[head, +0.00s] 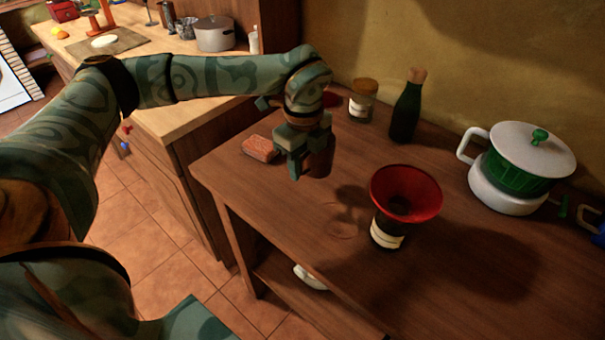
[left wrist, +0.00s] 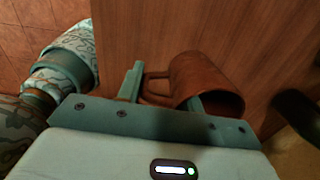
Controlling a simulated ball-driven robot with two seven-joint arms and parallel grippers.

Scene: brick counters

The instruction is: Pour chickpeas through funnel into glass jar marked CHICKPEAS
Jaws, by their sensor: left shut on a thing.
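A red funnel (head: 425,204) sits in the mouth of a dark jar (head: 386,222) with a pale label, upright on the wooden table. The label's writing is too small to read. My left gripper (head: 303,166) is above the table, left of the funnel and apart from it. It is shut on a brown mug (head: 321,158). In the left wrist view the mug (left wrist: 205,78) is between the fingers, with its handle towards the left finger. The mug's contents are hidden, and no chickpeas show. My right gripper is not in view.
A brick-coloured block (head: 261,148) lies left on the table (head: 300,250). A lidded jar (head: 362,101) and a dark green bottle (head: 406,108) stand at the back. A white-lidded green pot (head: 530,160) stands at the right. The table's front is clear.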

